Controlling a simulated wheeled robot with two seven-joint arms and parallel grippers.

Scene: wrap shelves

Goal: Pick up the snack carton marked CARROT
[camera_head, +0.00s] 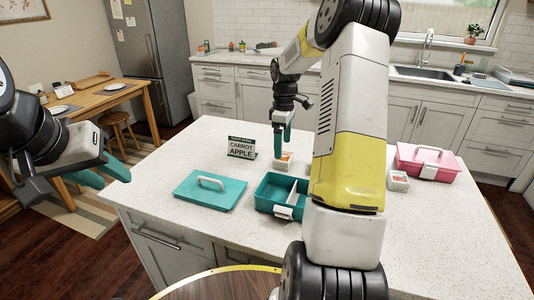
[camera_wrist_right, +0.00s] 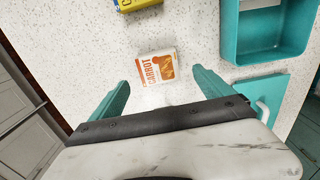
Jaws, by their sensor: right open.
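The snack carton marked CARROT (camera_wrist_right: 157,66) is white and orange and lies on the white counter in the right wrist view, its label readable. It also shows in the head view (camera_head: 283,161), partly hidden by my right gripper. My right gripper (camera_head: 282,147) points down above the carton. In the right wrist view its teal fingers (camera_wrist_right: 161,77) are spread apart, with the carton just beyond and between their tips, not held. My left gripper (camera_head: 117,181) is at the left, over the counter's left edge, with its teal fingers apart and empty.
A teal lunch box (camera_head: 265,202) stands open on the counter, its teal lid (camera_head: 190,190) to its left. A sign (camera_head: 241,154) reads CARROT, APPLE. A pink box (camera_head: 440,160) and a small white carton (camera_head: 398,183) stand right. A yellow item (camera_wrist_right: 135,4) is cut off.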

